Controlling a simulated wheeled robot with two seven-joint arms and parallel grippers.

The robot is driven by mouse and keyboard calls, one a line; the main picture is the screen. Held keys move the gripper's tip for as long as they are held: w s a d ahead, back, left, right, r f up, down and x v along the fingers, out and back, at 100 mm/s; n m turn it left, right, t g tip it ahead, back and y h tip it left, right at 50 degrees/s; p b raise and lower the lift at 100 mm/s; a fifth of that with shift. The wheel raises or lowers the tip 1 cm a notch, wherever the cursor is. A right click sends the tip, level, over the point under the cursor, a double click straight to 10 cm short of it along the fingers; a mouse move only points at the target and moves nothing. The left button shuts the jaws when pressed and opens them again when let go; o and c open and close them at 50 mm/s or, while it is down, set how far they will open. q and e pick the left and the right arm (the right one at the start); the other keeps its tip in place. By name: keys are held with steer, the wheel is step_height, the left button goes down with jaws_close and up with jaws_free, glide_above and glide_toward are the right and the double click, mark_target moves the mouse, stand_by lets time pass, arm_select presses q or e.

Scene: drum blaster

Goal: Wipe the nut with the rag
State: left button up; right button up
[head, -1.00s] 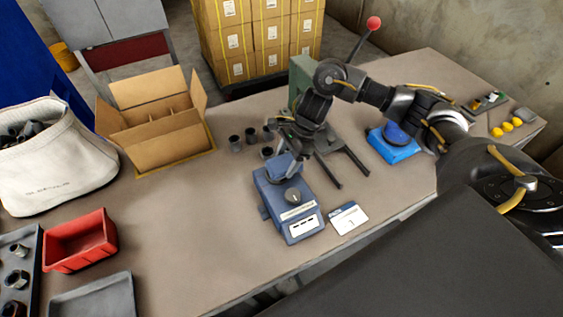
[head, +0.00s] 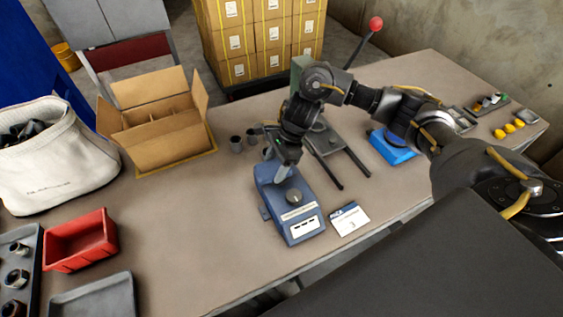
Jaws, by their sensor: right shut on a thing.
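My right gripper (head: 283,172) points down over the back of a blue bench device (head: 300,224). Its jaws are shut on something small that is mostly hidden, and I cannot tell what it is. A round grey piece (head: 293,197) sits on top of the device, just below and right of the jaws; I cannot tell if it is a nut or a knob. Dark grey nut-like pieces (head: 236,144) stand on the table left of the gripper, partly hidden by my arm. I cannot make out the rag with certainty. My left gripper is not in view.
A white card (head: 349,219) lies right of the device. An open cardboard box (head: 175,149), a red bin (head: 79,241), a grey tray (head: 95,300) and a white sack (head: 55,165) are at left. A blue box (head: 393,152) stands right. The table's front middle is clear.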

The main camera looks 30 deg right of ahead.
steer(key=shift+a, duration=0.2)
steer(key=shift+d, duration=0.1)
steer(key=shift+d+f+b, duration=0.1)
steer(key=shift+d+b, duration=0.2)
steer(key=shift+d, duration=0.25)
steer(key=shift+s+d+b, duration=0.2)
steer(key=shift+d+b, duration=0.35)
steer(key=shift+d, duration=1)
steer(key=shift+r+p, duration=2.15)
steer(key=shift+r, duration=1)
